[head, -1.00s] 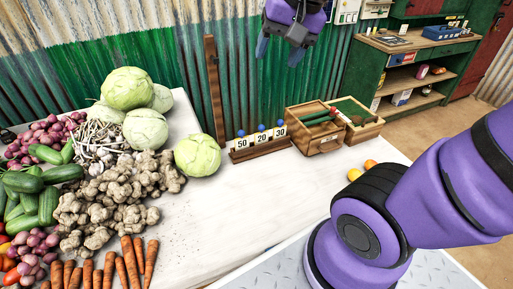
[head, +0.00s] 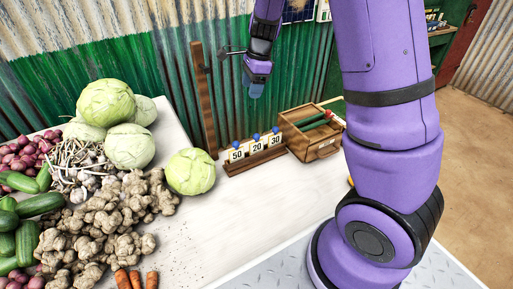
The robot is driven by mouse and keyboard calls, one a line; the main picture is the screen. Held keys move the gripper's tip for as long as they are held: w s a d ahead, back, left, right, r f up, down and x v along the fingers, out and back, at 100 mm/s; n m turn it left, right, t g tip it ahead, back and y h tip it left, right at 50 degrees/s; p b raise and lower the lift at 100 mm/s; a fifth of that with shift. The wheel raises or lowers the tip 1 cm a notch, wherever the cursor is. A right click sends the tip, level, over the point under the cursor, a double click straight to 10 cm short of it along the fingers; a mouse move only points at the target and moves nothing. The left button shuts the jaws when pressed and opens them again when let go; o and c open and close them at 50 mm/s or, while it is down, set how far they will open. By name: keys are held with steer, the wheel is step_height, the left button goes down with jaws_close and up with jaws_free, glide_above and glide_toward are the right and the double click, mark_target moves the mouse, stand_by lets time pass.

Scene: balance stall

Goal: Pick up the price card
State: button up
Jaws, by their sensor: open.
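Three white price cards stand upright in a row in a wooden rack on the table: "50" (head: 237,155), "20" (head: 257,148) and "30" (head: 276,141). Each has a blue knob on top. The wooden rack (head: 256,160) is near the back edge of the table. My gripper (head: 256,91) is open and empty, pointing down above the rack, clear of the cards. It is seen nearly edge-on, so the gap between its fingers is hard to make out.
A brown upright post (head: 203,100) stands just left of the rack. A wooden box (head: 312,146) with compartments is to the right. A cabbage (head: 191,172) and heaped ginger (head: 110,215) lie to the left. The white table top (head: 245,210) is bare in front of the rack.

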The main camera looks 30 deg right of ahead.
mark_target(256, 134)
steer(key=w+d+f+m, duration=0.1)
steer(key=f+m, duration=0.1)
steer(key=f, duration=0.6)
steer(key=w+d+f+m+h, duration=0.1)
steer(key=w+d+f+m, duration=0.1)
steer(key=f, duration=0.7)
steer(key=w+d+f+m+g+h, duration=0.1)
steer(key=w+f+m, duration=0.1)
steer(key=f, duration=0.6)
steer(key=shift+w+d+f+m, duration=0.15)
steer(key=shift+d+m, duration=0.15)
steer(key=shift+m, duration=0.2)
jaws_close()
